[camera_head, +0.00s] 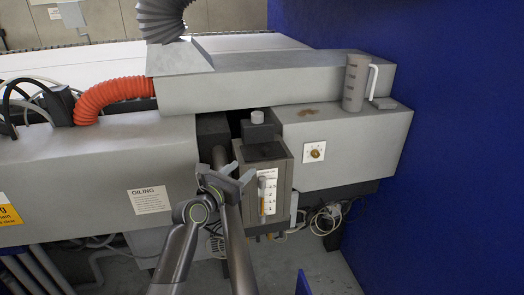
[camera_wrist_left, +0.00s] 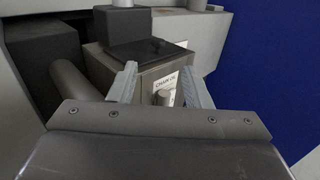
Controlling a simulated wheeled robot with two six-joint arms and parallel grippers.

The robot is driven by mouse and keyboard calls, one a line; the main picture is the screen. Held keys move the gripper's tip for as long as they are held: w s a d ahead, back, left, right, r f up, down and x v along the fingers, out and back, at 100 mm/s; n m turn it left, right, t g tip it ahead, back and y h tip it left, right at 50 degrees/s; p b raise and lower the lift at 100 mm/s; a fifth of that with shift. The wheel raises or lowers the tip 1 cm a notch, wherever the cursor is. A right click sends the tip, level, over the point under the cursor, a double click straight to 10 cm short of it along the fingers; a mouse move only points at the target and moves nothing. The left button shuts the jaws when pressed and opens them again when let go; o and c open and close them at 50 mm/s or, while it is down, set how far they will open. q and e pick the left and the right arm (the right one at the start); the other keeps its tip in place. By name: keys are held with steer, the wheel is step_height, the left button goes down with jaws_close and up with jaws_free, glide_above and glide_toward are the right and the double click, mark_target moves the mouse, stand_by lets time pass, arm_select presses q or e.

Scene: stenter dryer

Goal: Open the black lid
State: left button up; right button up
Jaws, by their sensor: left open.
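The black lid (camera_head: 264,152) lies flat on top of a grey oil box (camera_head: 279,185) with a sight gauge on its front. The lid also shows in the left wrist view (camera_wrist_left: 140,50), just beyond the fingertips, looking closed. My left gripper (camera_head: 229,178) is open and empty, in front and to the left of the box in the head view. In the left wrist view its two fingers (camera_wrist_left: 160,77) stand apart, with the box's front label and a small round knob (camera_wrist_left: 164,97) seen between them. I cannot tell whether a finger touches the box. My right gripper is out of view.
A thick dark pipe (camera_wrist_left: 75,82) runs left of the box. A measuring jug (camera_head: 355,83) stands on the machine at right, near a blue wall (camera_head: 450,150). Cables (camera_head: 325,218) hang below.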

mark_target(263, 150)
arm_select(q)
steer(key=b+x, duration=0.1)
steer(key=x, duration=0.9)
steer(key=shift+w+a+f, duration=0.1)
steer(key=shift+w+f, duration=0.1)
steer(key=shift+x, duration=0.8)
steer(key=shift+r, duration=0.1)
jaws_close()
